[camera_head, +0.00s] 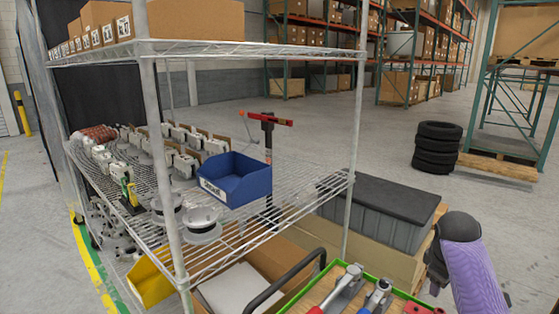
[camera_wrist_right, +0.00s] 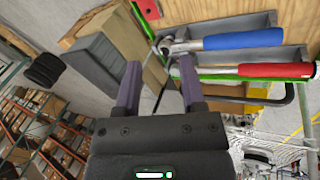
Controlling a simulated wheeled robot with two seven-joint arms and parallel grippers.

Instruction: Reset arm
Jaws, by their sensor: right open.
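My right gripper (camera_wrist_right: 158,80) shows in the right wrist view with its two purple fingers apart and nothing held between them. Beyond the fingertips lie a blue-handled wrench (camera_wrist_right: 243,39) and a red-handled wrench (camera_wrist_right: 275,70). In the head view part of my right arm (camera_head: 476,270) stands at the lower right, beside the tool tray (camera_head: 322,272). The fingertips cannot be made out there. My left gripper is in neither view.
A wire shelf (camera_head: 262,235) at left carries metal parts and a blue bin (camera_head: 235,180). A grey case (camera_head: 375,208) stands behind the tray. Stacked tires (camera_head: 437,148) stand farther back. The floor between is clear.

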